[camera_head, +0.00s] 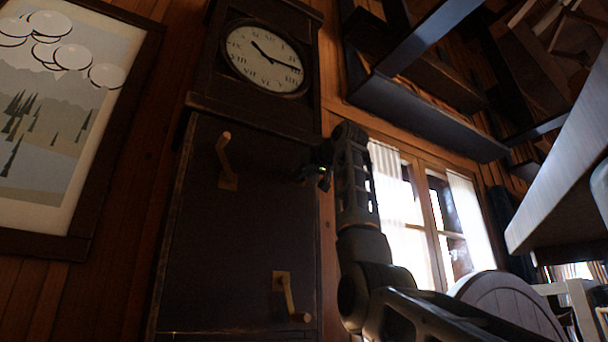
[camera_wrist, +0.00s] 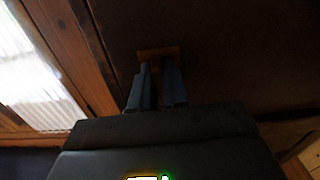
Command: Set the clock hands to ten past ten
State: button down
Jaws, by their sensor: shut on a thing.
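The tall dark clock case (camera_head: 250,260) stands against the wall, with its round pale dial (camera_head: 242,65) at the top. One dark hand points up and left. The other points right and slightly down; the numerals are too blurred for an exact reading. My gripper (camera_head: 318,172) is at the right side of the case front, below the dial. In the wrist view my gripper (camera_wrist: 158,72) is shut in front of a small wooden plate (camera_wrist: 158,52) on the case. It holds what appears to be that plate's handle, mostly hidden between the fingers.
Two other wooden handles are on the case: an upper left one (camera_head: 226,160) and a lower right one (camera_head: 290,296). A framed picture (camera_head: 70,110) hangs at left. A window (camera_head: 425,215) and dark shelving (camera_head: 430,110) are at right.

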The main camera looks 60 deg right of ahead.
jog(key=n, duration=0.5)
jog(key=shift+n, duration=0.4)
dwell(0.3)
jog(key=c, duration=1.2)
grip_release()
jog(key=b+v, duration=0.3)
jog(key=v, duration=0.5)
jog(key=shift+d, duration=0.15)
